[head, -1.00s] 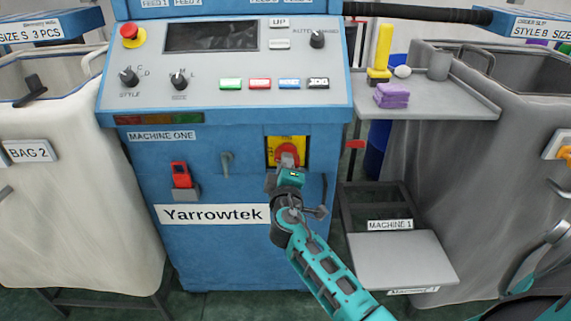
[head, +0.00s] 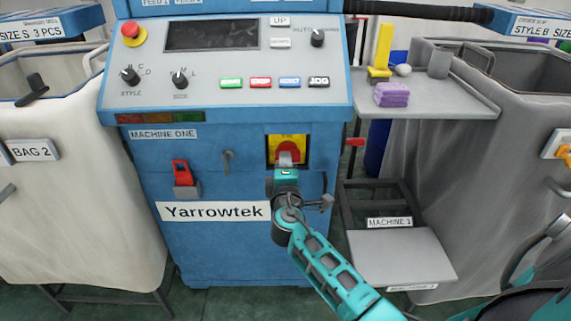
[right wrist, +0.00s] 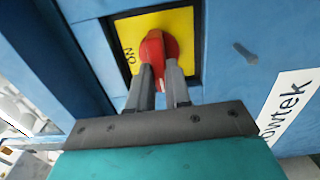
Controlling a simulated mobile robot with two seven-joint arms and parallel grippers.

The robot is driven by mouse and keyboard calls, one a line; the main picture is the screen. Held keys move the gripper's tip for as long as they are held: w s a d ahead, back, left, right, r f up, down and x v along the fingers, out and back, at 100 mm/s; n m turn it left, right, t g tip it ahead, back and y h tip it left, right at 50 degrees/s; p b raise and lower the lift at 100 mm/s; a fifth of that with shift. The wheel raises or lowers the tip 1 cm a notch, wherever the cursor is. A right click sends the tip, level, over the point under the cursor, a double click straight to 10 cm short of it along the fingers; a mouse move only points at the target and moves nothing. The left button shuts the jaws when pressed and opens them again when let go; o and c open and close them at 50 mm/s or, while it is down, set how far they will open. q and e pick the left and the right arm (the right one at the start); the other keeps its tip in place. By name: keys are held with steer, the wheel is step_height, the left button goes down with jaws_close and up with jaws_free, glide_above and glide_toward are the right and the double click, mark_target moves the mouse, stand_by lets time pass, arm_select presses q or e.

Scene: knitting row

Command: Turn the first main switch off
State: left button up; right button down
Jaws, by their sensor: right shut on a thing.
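The main switch is a red rotary knob (head: 287,152) on a yellow plate (head: 275,147), set in the front of the blue machine labelled MACHINE ONE. In the right wrist view the red knob (right wrist: 157,55) sits on the yellow plate (right wrist: 186,28), with the word ON to its left. My right gripper (head: 287,170) is at the knob, and its two fingers (right wrist: 163,82) are shut on the knob's grip. The fingers hide part of the knob's lower end. My left gripper is not in view.
A grey shelf (head: 440,100) with purple cloth (head: 391,95) juts out at right. White BAG 2 (head: 80,220) stands at left.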

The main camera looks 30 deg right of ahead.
steer(key=shift+r, duration=0.1)
steer(key=c, duration=1.1)
jaws_free()
steer(key=shift+o, duration=0.2)
steer(key=v, duration=1.3)
steer(key=shift+d, duration=0.1)
